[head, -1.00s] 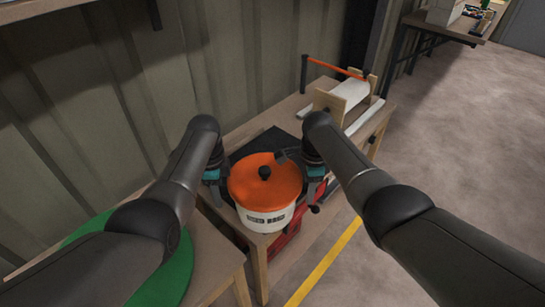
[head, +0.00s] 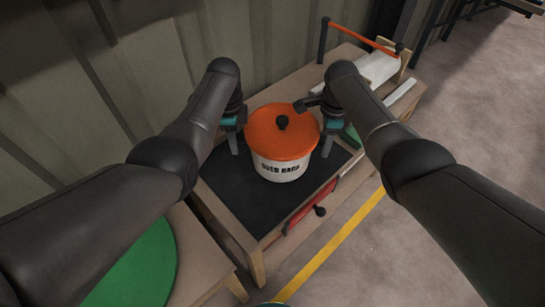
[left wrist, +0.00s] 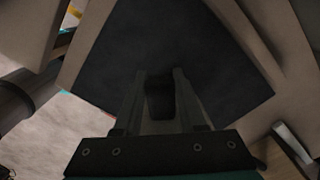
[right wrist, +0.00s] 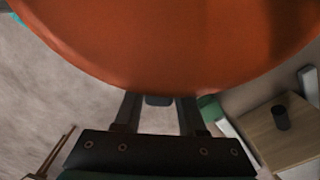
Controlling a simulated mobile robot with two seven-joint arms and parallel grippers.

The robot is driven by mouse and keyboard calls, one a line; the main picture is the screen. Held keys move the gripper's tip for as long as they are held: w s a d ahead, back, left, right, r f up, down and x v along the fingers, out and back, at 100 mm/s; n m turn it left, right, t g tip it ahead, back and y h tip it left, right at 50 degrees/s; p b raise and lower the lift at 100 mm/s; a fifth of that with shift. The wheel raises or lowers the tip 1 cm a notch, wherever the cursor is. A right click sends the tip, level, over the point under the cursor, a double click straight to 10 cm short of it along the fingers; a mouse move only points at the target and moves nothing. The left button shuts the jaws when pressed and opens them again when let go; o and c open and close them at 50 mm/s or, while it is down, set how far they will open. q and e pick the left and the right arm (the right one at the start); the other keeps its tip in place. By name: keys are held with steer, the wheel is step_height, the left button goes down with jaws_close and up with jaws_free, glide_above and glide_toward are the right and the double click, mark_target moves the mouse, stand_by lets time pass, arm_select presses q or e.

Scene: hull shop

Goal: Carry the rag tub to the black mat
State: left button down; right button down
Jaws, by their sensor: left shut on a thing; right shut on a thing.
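The rag tub (head: 282,167) is white with dark lettering, an orange lid and a black knob. It is upright over the back right part of the black mat (head: 245,205); I cannot tell whether it touches the mat. My left gripper (head: 235,145) is shut at the tub's left side, with a small dark piece between its fingers in the left wrist view (left wrist: 160,95). My right gripper (head: 326,140) is shut at the tub's right side. The orange lid (right wrist: 170,45) fills the top of the right wrist view. The handles are mostly hidden.
The mat lies on a wooden bench (head: 225,215) against a ribbed wall. A rack with a white roll (head: 372,75) and an orange bar stands at the back right. A red tool (head: 305,215) is at the bench's front. A green disc (head: 140,265) lies on the nearer left table.

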arm_select(q)
steer(key=shift+w+r, duration=0.1)
steer(key=shift+w, duration=0.15)
arm_select(e)
steer(key=shift+w+d+r, duration=0.1)
steer(key=shift+w+r, duration=0.05)
steer(key=shift+w, duration=0.1)
arm_select(q)
steer(key=shift+s, duration=0.1)
arm_select(e)
steer(key=shift+s, duration=0.1)
